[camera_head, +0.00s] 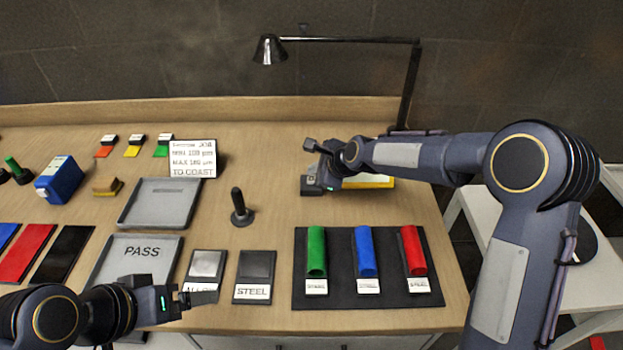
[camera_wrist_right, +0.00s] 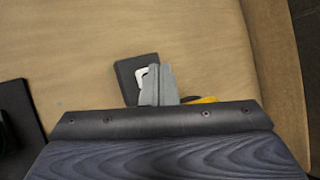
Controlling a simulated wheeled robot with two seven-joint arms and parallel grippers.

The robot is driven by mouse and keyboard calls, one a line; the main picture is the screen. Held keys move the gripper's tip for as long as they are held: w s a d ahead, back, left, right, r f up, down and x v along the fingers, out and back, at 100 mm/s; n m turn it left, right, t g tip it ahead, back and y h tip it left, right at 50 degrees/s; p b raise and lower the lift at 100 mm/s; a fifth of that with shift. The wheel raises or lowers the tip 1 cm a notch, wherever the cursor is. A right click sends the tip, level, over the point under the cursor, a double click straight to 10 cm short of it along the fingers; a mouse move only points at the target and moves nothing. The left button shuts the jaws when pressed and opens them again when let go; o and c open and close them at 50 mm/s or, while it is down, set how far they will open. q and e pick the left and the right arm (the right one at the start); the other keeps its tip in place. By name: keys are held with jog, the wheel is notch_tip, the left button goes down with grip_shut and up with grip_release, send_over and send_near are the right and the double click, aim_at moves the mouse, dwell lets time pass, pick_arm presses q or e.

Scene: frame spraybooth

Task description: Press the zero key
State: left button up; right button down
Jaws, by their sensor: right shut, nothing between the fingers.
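A dark block (camera_wrist_right: 126,72) carries a pale key with a dark mark (camera_wrist_right: 141,76), likely the zero key, in the right wrist view. A yellow part (camera_wrist_right: 203,99) shows beside it, mostly hidden by my gripper. In the head view the yellow-edged device (camera_head: 375,182) lies at the back right, under my right forearm. My right gripper (camera_head: 318,168) is shut and empty over its left end. Its fingertips (camera_wrist_right: 160,72) overlap the key's right edge in the wrist view; contact cannot be told. My left gripper (camera_head: 183,300) is at the lower left, its opening unclear.
A black mat (camera_head: 340,295) with green, blue and red rolls lies at the front right. A dark knobbed post (camera_head: 241,208) stands left of my right gripper. A text sign (camera_head: 193,158), grey trays (camera_head: 160,203) and a lamp (camera_head: 270,50) are nearby.

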jog(key=shift+f, duration=0.3)
jog(key=shift+f+b, duration=0.5)
jog(key=shift+f, duration=0.05)
dwell(0.6)
jog(key=shift+r+p, duration=0.8)
jog(key=shift+r, duration=0.15)
jog(key=shift+r, duration=0.1)
notch_tip(320, 180, up, 5)
jog(key=p, duration=0.4)
dwell(0.7)
